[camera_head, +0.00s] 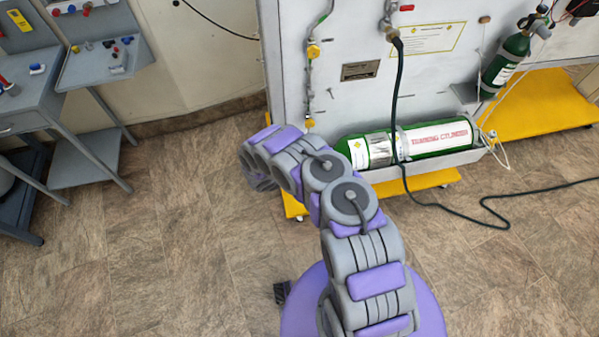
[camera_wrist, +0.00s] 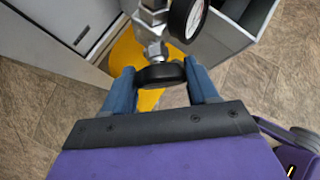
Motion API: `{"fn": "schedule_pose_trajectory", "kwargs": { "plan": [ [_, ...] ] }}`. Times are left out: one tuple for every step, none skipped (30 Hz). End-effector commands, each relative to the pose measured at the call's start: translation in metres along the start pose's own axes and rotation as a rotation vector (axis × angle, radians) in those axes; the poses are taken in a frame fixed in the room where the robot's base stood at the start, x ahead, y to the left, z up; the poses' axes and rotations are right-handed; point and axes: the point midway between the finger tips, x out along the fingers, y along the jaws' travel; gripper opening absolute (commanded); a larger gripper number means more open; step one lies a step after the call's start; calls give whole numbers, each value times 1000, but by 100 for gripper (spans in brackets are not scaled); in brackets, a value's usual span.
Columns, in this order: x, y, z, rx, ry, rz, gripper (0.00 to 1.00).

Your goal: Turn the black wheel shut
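The black wheel (camera_wrist: 160,75) shows edge-on in the wrist view, below a silver metal fitting (camera_wrist: 152,28). My gripper (camera_wrist: 160,80) has its two blue fingers on either side of the wheel. The wheel fills the gap, and both fingers appear to touch its rim. The wheel's far side is hidden. In the head view my arm reaches forward and to the left, toward the lower left of the white panel. There the gripper tip and the wheel cannot be made out behind the arm.
A round white gauge (camera_wrist: 186,16) sits close above the wheel. The white panel (camera_head: 365,105) carries a green cylinder (camera_head: 440,138) and a black hose (camera_head: 397,85). A grey side table (camera_head: 105,62) stands at the left. The floor (camera_head: 170,220) between is clear.

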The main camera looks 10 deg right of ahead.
Motion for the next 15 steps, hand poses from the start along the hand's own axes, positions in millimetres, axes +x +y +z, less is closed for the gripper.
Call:
{"fn": "schedule_pose_trajectory", "kwargs": {
  "plan": [
    [0,0,0,0,0,0,53],
    [0,0,0,0,0,0,50],
    [0,0,0,0,0,0,46],
    [0,0,0,0,0,1,44],
    [0,0,0,0,0,1,41],
    [0,0,0,0,0,1,37],
    [0,1,0,0,0,1,34],
    [0,1,0,0,0,1,31],
    [0,1,0,0,0,1,27],
    [0,1,0,0,0,1,25],
    [0,1,0,0,0,2,25],
    [0,1,0,0,0,2,25],
    [0,1,0,0,0,3,25],
    [0,1,0,1,0,4,25],
    [0,1,0,2,0,5,24]
  ]
}}
